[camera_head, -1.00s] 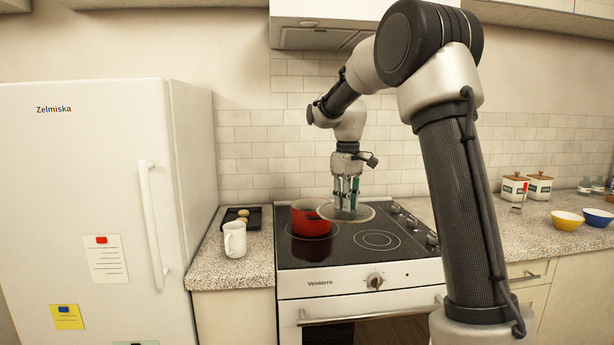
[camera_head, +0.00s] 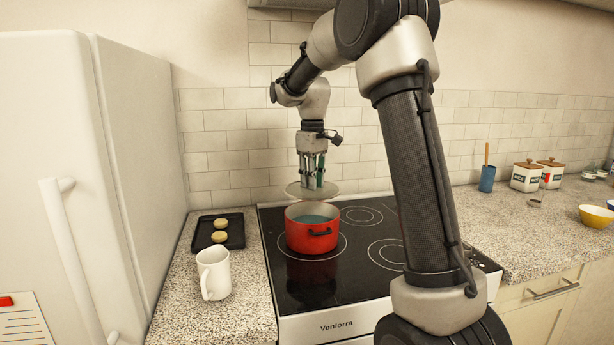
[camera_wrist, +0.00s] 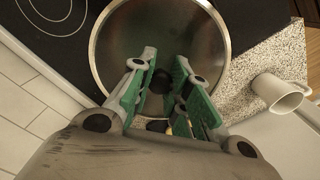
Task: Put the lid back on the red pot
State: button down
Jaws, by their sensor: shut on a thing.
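The red pot (camera_head: 311,239) stands on the cooktop with its top uncovered; something bluish shows inside. My gripper (camera_head: 312,184) is shut on the lid (camera_head: 330,188), a round glass disc with a metal rim, held roughly level. The lid is above the pot and appears toward its back edge, apart from it. In the wrist view, the lid (camera_wrist: 205,35) fills the upper middle below my gripper (camera_wrist: 165,105), with green finger pads at its centre. The lid's knob is mostly hidden between the fingers, and the pot is hidden.
The black cooktop (camera_head: 350,260) has free burners to the right. A white mug (camera_head: 213,273) and a dark tray (camera_head: 219,230) with two round pieces stand on the left counter. Canisters (camera_head: 527,176), a blue cup (camera_head: 487,178) and a yellow bowl (camera_head: 597,215) are at right.

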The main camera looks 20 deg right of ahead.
notch_tip(320, 180, down, 6)
dwell(0.6)
jog(key=shift+f, duration=0.2)
dwell(1.8)
jog(key=c, duration=1.3)
grip_release()
jog(key=o, duration=0.5)
jog(key=shift+r, duration=0.1)
jog(key=shift+r, duration=3.4)
